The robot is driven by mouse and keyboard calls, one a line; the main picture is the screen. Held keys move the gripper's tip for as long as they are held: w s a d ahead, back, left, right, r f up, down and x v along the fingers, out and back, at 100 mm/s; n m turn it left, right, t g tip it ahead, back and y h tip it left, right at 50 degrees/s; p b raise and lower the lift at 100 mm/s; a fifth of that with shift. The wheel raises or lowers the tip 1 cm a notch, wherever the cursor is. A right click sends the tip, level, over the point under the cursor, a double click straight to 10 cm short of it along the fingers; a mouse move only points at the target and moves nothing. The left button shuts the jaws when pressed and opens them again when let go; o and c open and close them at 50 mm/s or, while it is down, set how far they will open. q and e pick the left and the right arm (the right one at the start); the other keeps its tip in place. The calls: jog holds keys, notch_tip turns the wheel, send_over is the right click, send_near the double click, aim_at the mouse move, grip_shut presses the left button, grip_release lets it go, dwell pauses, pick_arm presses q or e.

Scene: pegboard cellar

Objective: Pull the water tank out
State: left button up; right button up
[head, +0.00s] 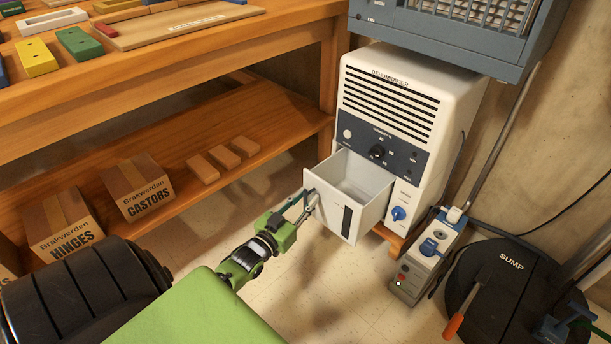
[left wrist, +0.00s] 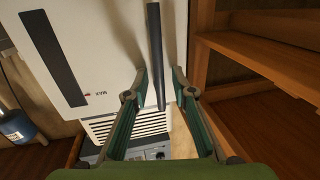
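The white water tank (head: 342,206) is a drawer-like box low in the front of the white dehumidifier (head: 410,105). It stands partly out, with its open top showing and its inside looking empty. Its front has a dark window strip, and the left wrist view shows the tank front (left wrist: 85,50) with "MAX" upside down. My left gripper (head: 308,200) is at the left of the tank front. In the left wrist view its fingers (left wrist: 159,75) are apart, on either side of the dark bar handle (left wrist: 156,45), with gaps visible. Dark green parts at the bottom right corner may be my right gripper (head: 575,322).
A wooden workbench (head: 200,60) stands at left, its lower shelf holding cartons (head: 137,187) and several small blocks. A grey unit (head: 425,260) with a blue knob and a black sump cover (head: 500,290) with an orange-handled screwdriver (head: 455,325) are at right. Floor before the tank is clear.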

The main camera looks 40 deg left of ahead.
pick_arm(q)
jog(key=s+d, duration=0.1)
jog(key=s, duration=1.1)
jog(key=shift+d, duration=0.25)
